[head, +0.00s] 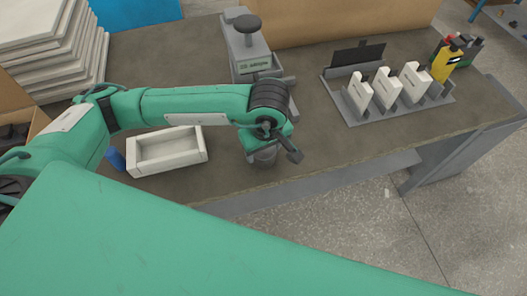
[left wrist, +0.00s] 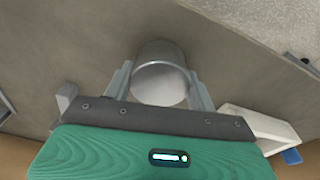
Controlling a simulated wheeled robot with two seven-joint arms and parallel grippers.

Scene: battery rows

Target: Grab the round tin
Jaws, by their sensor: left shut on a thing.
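The round tin (left wrist: 160,80) is a grey metal cylinder, seen in the left wrist view between the two fingers of my left gripper (left wrist: 160,88). The fingers are shut on it, one on each side. In the head view the tin (head: 264,157) shows only in part, under my left gripper (head: 266,148), near the front edge of the workbench (head: 330,160). My left wrist hides most of it there. I cannot tell whether the tin touches the bench top. My right gripper is not in view.
A pale open box (head: 167,151) stands left of the tin, with a blue object (head: 116,159) beside it. A grey device with a black knob (head: 249,45) stands behind. A rack with several white units (head: 386,90) and a yellow tool (head: 443,62) are at the right. Bench between is clear.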

